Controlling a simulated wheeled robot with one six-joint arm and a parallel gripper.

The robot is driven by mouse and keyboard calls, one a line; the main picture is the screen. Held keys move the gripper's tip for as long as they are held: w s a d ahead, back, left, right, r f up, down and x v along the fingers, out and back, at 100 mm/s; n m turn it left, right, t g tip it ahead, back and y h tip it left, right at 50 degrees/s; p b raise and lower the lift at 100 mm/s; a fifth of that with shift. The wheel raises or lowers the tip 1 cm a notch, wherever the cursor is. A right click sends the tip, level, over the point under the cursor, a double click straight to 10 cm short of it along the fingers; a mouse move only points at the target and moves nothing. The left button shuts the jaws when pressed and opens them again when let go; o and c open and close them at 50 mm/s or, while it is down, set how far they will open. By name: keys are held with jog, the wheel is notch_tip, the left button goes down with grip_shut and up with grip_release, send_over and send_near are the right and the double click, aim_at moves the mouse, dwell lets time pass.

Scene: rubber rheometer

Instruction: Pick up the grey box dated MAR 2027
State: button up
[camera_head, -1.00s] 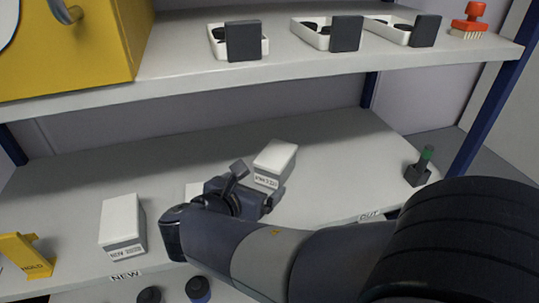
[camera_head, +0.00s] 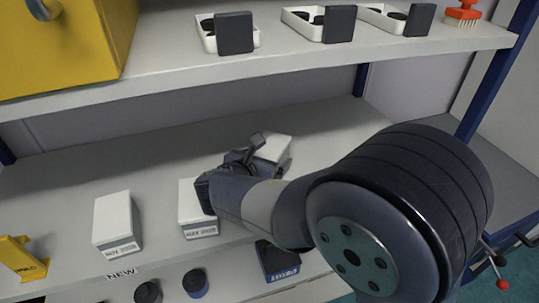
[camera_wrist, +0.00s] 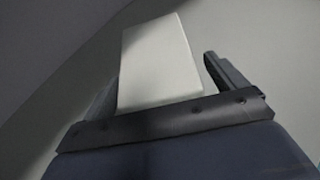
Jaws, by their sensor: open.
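Three light grey-white boxes with printed labels stand on the lower shelf: a left box (camera_head: 113,218), a middle box (camera_head: 193,200) and a far box (camera_head: 274,147). Their labels are too small and blurred for me to read the dates surely; the far box's label is hidden. My gripper (camera_head: 250,152) is at the far box, partly covering it. In the wrist view, one pale box (camera_wrist: 158,60) lies between the two open fingers of my gripper (camera_wrist: 165,82). I cannot tell whether the fingers touch it.
The upper shelf (camera_head: 300,72) holds a yellow machine (camera_head: 60,50) and several white trays with dark blocks. A yellow stand (camera_head: 22,258) is at the lower shelf's left, by a NEW label (camera_head: 121,274). Dark round-topped things and a blue-labelled dark block (camera_head: 278,262) are below the shelf edge.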

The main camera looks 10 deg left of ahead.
jog(key=shift+w+d+f, duration=0.1)
jog(key=shift+w+f, duration=0.1)
jog(key=shift+w, duration=0.3)
jog(key=c, duration=1.6)
